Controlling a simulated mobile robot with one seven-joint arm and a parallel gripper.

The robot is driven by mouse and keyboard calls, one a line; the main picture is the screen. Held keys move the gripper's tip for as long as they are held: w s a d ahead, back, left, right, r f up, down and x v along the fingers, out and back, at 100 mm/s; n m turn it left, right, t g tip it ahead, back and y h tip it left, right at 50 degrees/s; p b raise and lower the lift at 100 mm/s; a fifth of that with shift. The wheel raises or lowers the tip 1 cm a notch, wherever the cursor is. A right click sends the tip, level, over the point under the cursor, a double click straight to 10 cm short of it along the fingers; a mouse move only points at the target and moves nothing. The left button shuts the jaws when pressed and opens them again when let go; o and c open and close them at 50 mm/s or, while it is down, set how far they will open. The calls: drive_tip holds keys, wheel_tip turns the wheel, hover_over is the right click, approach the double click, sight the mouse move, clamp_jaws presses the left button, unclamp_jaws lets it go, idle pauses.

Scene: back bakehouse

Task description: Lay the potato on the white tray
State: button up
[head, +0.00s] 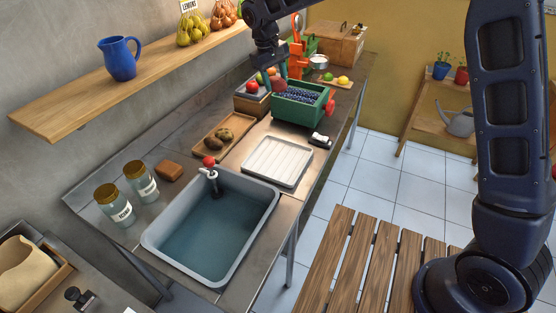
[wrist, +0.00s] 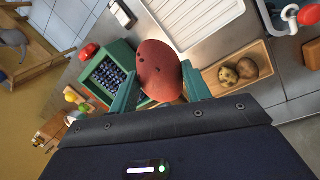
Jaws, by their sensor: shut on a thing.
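My gripper (wrist: 158,84) is shut on a reddish-brown oval potato (wrist: 157,66) with small dark spots. The potato also shows in the head view (head: 279,84), held up near the back of the counter, by the green box. The white tray (head: 277,161) is ribbed and empty. It lies on the counter behind the sink, in front of the green box. In the wrist view the white tray (wrist: 200,22) is at the top, apart from the potato. The potato hides part of the green box in the wrist view.
A green box (head: 301,104) of dark blue round things stands behind the tray. A wooden tray (head: 208,152) with brown potatoes lies left of the white tray. The water-filled sink (head: 156,240) is in front. A small black-and-white object (head: 320,140) lies at the counter's right edge.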

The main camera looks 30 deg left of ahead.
drive_tip(key=s+d+f, duration=0.3)
drive_tip(key=s+d, duration=0.2)
drive_tip(key=s, duration=0.3)
drive_tip(key=shift+n+t, duration=0.4)
drive_tip(key=s+a+x, duration=0.1)
drive_tip(key=x, duration=0.5)
drive_tip(key=s+a+x, duration=0.1)
drive_tip(key=x, duration=0.6)
drive_tip(key=s+a+f+x, duration=0.1)
drive_tip(key=x, duration=0.5)
drive_tip(key=shift+a+f, duration=0.1)
drive_tip(key=shift+f, duration=0.05)
drive_tip(key=shift+f, duration=0.1)
drive_tip(key=o, duration=1.1)
drive_tip(key=shift+w, duration=0.1)
drive_tip(key=v, duration=1.2)
drive_tip(key=shift+a, duration=0.2)
